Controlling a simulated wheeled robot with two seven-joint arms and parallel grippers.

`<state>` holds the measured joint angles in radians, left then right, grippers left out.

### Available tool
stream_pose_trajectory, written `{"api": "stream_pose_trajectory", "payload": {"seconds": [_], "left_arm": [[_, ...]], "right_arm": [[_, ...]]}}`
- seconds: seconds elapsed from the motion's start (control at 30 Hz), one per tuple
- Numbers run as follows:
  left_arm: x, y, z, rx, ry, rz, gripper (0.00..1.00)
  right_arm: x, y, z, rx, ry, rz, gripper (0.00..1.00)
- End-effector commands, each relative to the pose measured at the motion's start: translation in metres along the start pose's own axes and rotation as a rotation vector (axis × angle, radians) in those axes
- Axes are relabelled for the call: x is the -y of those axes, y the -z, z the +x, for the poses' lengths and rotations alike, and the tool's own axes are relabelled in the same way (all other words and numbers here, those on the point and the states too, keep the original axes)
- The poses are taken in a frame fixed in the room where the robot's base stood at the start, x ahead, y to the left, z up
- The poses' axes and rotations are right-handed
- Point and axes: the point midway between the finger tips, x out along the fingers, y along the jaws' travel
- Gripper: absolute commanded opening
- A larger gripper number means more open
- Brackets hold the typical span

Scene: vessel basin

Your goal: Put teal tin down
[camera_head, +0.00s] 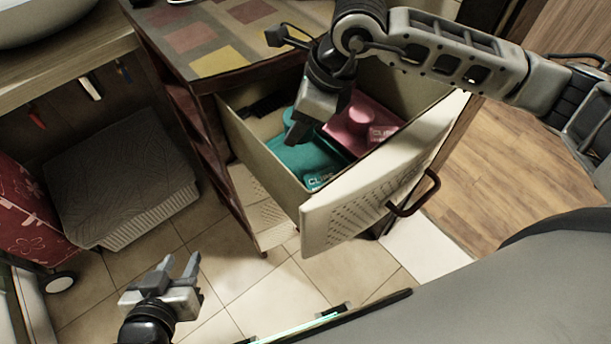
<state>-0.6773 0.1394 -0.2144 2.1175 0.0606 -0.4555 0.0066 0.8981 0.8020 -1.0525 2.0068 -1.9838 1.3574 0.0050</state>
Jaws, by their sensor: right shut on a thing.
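The teal tin (312,158) is inside the open drawer (259,150), toward its left front part. It has a label that reads like "CLIPS" near its front edge. My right gripper (294,132) reaches down into the drawer from above and is shut on the teal tin's upper part; the fingers hide the grip point. I cannot tell whether the tin touches the drawer floor. A pink tin (360,124) with a similar label lies beside it on the right. My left gripper (176,266) is open and empty, low over the tiled floor at the lower left.
The drawer front (375,180) with a dark handle (418,195) sticks out from the cabinet. A patterned cabinet top (205,45) lies above it. A grey lidded basket (120,175) and a red floral bag (30,215) stand at left.

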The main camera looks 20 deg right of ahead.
Motion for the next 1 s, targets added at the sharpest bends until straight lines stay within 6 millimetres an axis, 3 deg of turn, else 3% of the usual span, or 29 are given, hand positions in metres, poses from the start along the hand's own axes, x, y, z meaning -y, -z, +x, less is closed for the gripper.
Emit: {"api": "stream_pose_trajectory", "payload": {"seconds": [0.17,0.4,0.8,1.0], "left_arm": [[-0.001,0.002,-0.001,-0.007,-0.003,0.001,0.36],[-0.001,0.004,-0.002,-0.006,-0.003,0.004,0.36],[0.0,-0.003,-0.001,0.01,-0.001,0.006,0.36],[0.0,-0.003,-0.001,0.009,-0.001,0.006,0.36]], "right_arm": [[0.0,0.005,0.016,-0.003,0.024,0.069,0.25],[0.0,0.021,0.054,-0.005,0.024,0.071,0.25],[0.0,0.037,0.093,-0.005,0.025,0.07,0.25],[0.0,0.038,0.095,-0.003,0.025,0.068,0.25]]}}
